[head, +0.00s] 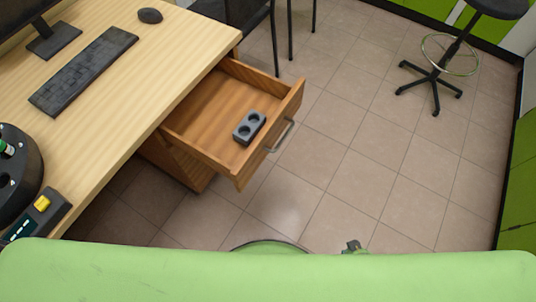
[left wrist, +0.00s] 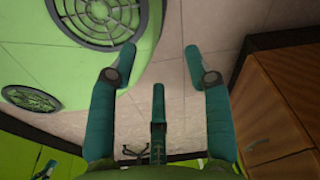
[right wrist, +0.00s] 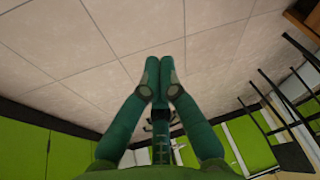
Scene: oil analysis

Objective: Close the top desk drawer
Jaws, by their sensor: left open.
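The top desk drawer (head: 195,112) is pulled out from under the wooden desk in the head view. Its front panel (head: 290,112) with a metal handle (head: 282,135) faces right, away from the desk. A grey block with two round holes (head: 249,127) lies inside the drawer near the front. My left gripper (left wrist: 160,55) is open and empty, with floor tiles between its fingers. Wooden furniture (left wrist: 280,95) stands to its right in the left wrist view; I cannot tell which part it is. My right gripper (right wrist: 160,68) is shut and empty, pointing over bare floor.
The desk top (head: 165,50) carries a keyboard (head: 84,69), a mouse (head: 150,15), a monitor stand (head: 53,40) and a dark round device (head: 18,180). A dark chair (head: 245,15) stands behind the drawer. A stool (head: 437,75) is far right. The floor (head: 350,140) right of the drawer is clear.

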